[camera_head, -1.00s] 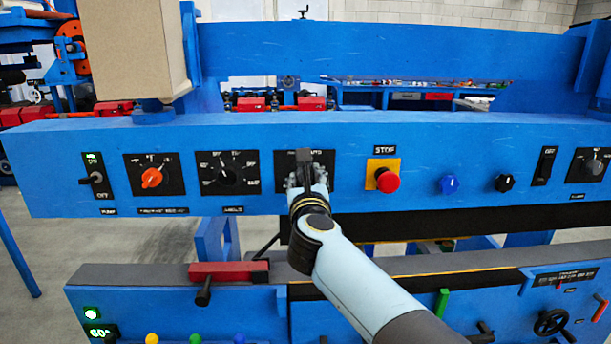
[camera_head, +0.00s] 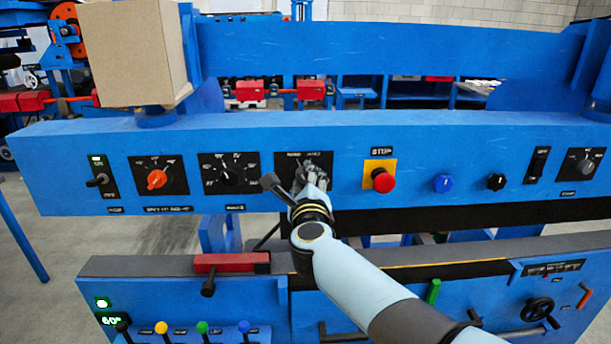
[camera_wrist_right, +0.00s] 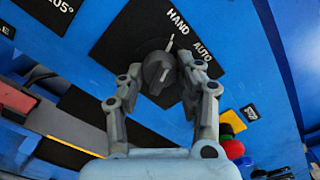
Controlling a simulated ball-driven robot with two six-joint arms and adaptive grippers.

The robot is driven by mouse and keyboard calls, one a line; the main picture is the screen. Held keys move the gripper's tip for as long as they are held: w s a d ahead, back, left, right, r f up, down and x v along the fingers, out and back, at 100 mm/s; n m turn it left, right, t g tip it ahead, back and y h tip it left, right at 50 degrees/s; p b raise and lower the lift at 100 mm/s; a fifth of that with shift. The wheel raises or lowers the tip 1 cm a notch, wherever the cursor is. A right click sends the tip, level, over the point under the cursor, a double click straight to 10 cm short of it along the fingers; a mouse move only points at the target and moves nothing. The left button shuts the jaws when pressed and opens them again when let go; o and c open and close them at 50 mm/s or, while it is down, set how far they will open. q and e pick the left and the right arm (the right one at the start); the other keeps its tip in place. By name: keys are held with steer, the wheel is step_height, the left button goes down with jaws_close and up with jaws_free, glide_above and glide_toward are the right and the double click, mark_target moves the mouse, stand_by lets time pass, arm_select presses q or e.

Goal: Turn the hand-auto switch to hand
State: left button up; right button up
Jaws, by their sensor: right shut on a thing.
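The hand-auto switch (camera_wrist_right: 158,72) is a dark round knob with a white pointer line on a black plate (camera_wrist_right: 125,35). In the right wrist view the line points toward the word HAND, with AUTO to its right. My right gripper (camera_wrist_right: 160,75) is shut on the knob, one finger on each side. In the head view my right gripper (camera_head: 312,178) covers most of the knob, and the plate (camera_head: 324,158) shows around it. My left gripper is not in view.
An orange knob (camera_head: 157,179) and a black dial (camera_head: 232,176) sit to the left on the blue panel. A red stop button (camera_head: 384,182) on yellow and a blue knob (camera_head: 443,184) are to the right. A lower blue console (camera_head: 180,300) runs below.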

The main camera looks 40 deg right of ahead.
stand_by(0.3)
steer(key=o, duration=1.1)
steer(key=shift+o, duration=0.2)
steer(key=v, duration=1.2)
steer(key=shift+s, duration=0.1)
